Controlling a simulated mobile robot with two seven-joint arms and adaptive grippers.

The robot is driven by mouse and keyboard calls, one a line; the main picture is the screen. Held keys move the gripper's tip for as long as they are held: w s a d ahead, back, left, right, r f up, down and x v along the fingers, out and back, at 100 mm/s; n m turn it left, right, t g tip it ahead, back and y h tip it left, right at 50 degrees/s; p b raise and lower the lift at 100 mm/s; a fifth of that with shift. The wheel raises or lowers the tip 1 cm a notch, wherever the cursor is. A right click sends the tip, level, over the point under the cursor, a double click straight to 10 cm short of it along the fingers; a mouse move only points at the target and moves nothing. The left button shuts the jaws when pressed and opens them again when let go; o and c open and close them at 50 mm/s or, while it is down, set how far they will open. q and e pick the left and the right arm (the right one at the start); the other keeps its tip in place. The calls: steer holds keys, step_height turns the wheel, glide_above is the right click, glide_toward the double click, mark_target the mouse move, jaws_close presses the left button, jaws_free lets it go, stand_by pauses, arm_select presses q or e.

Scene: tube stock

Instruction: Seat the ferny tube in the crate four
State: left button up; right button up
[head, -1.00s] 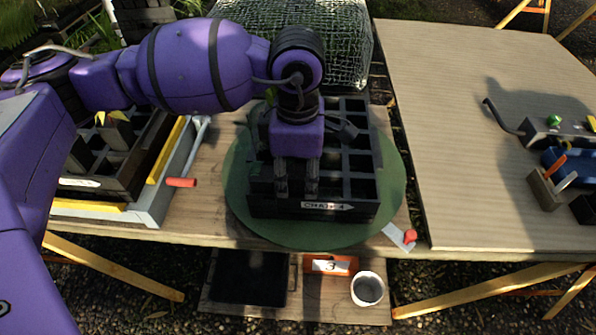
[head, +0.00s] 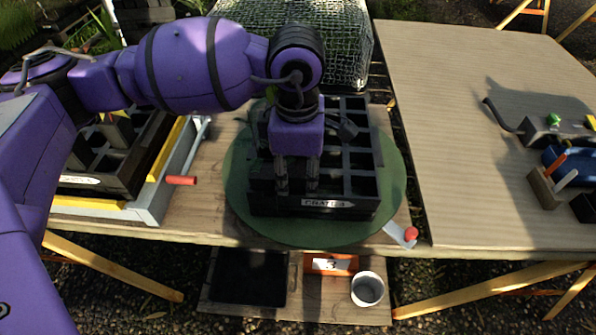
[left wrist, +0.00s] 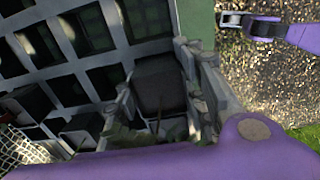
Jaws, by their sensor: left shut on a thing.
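Crate four (head: 327,205) is a dark, many-celled crate with a white label on its front wall. It sits on a round green turntable (head: 240,207). My left gripper (head: 297,186) points down over the front left part of the crate. It is shut on a dark, square-looking tube, the ferny tube (left wrist: 160,84), which shows between the fingers in the left wrist view, with a few dim leaves at its near end. In the head view the tube is hidden by the gripper. I cannot tell how deep it sits in a cell.
Another crate (head: 150,178) stands in a grey tray at the left, beside a red-handled lever (head: 181,181). A red-tipped tab (head: 411,234) is at the turntable's front right. A white cup (head: 367,289) and an orange number 3 sign (head: 318,264) are below. The right table's near part is clear.

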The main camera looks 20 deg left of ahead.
arm_select(q)
steer(key=shift+s+f, duration=0.3)
steer(key=shift+f, duration=0.55)
steer(key=o, duration=1.3)
steer(key=shift+w, duration=0.1)
steer(key=shift+o, duration=0.4)
steer(key=shift+w+f, duration=0.1)
steer(key=shift+w, duration=0.2)
steer(key=shift+r, duration=0.2)
steer(key=shift+r, duration=0.2)
step_height(320, 180, up, 12)
steer(key=shift+f, duration=0.1)
